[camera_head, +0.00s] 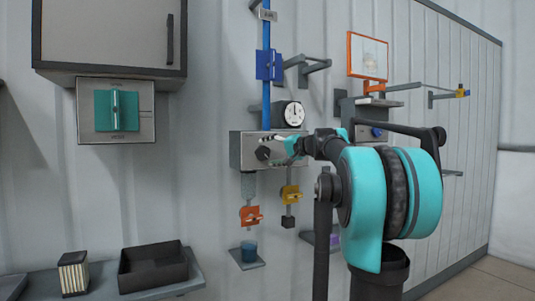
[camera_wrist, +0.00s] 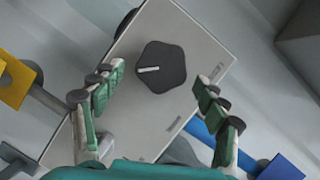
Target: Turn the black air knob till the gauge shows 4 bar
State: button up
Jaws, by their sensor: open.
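The black air knob (camera_wrist: 160,67) is a star-shaped knob with a white pointer line. It sits on the front of a grey metal box (camera_head: 239,151). In the head view the knob (camera_head: 263,154) shows just left of my gripper (camera_head: 283,143). In the wrist view my gripper (camera_wrist: 158,98) is open, with one finger on each side of the knob and apart from it. The round gauge (camera_head: 294,114) with a white face stands on top of the box. Its needle appears to point roughly upward, but the scale is too small to read.
A blue pipe (camera_head: 266,75) with a blue valve (camera_head: 269,66) runs down to the box. An orange valve (camera_head: 251,215) and a yellow valve (camera_head: 290,194) hang below. A wall cabinet (camera_head: 110,35), teal switch (camera_head: 117,110) and black tray (camera_head: 153,267) are at left.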

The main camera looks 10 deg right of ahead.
jog(key=v, duration=1.1)
jog(key=shift+d, duration=0.1)
jog(key=s+a+f+n+g+h, duration=0.1)
jog(key=s+a+f+g, duration=0.2)
jog(key=f, duration=0.7)
jog(key=s+a+f+n+g+h, duration=0.1)
jog(key=s+a+f, duration=0.25)
jog(key=f, duration=0.75)
jog(key=s+a+f+n+g+h, duration=0.15)
jog(key=s+f, duration=0.25)
jog(key=f, duration=0.6)
jog(key=s+d+f+n+g+h, duration=0.1)
jog(key=s+f+h, duration=0.2)
jog(key=s+f, duration=0.8)
jog(key=s+d+f+n+g+h, duration=0.1)
jog(key=s+d+f+g+h, duration=0.1)
jog(key=s+f, duration=0.8)
notch_tip(320, 180, down, 5)
jog(key=shift+s+d+h, duration=0.2)
jog(key=shift+s+h, duration=0.2)
jog(key=shift+h, duration=0.25)
